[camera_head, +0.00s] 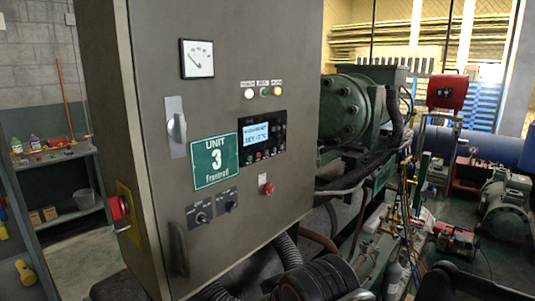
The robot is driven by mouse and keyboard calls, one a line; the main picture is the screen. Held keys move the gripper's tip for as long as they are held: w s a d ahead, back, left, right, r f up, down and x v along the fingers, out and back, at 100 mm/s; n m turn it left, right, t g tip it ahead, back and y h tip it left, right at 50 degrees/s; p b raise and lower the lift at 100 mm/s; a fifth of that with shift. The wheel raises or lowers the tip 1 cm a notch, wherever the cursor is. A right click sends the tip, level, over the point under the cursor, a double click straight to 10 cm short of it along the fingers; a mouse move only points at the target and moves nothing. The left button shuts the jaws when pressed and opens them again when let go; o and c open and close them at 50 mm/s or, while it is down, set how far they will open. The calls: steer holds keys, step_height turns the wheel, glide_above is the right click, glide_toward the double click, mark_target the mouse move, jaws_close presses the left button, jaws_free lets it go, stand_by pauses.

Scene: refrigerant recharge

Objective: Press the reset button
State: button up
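The grey control cabinet (221,60) of Unit 3 fills the middle of the head view. A controller panel (277,128) with a lit display (256,134) has several small buttons, some red and green. Below it a red button (268,188) sticks out from the door. Above it are small round white (249,94), green (264,91) and yellow (277,91) lamps or buttons with labels. No label reading reset is legible, so I cannot tell which one is the reset button. I cannot make out my gripper in this view.
The door has a gauge (197,58), a handle (176,128), a green sign (215,162) and two dark knobs (201,217). A red switch (118,208) is on the cabinet's left side. Green machinery (352,100) and hoses (287,250) crowd the right and bottom. Shelves (65,215) stand at left.

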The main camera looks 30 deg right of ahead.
jaws_close()
stand_by(1.1)
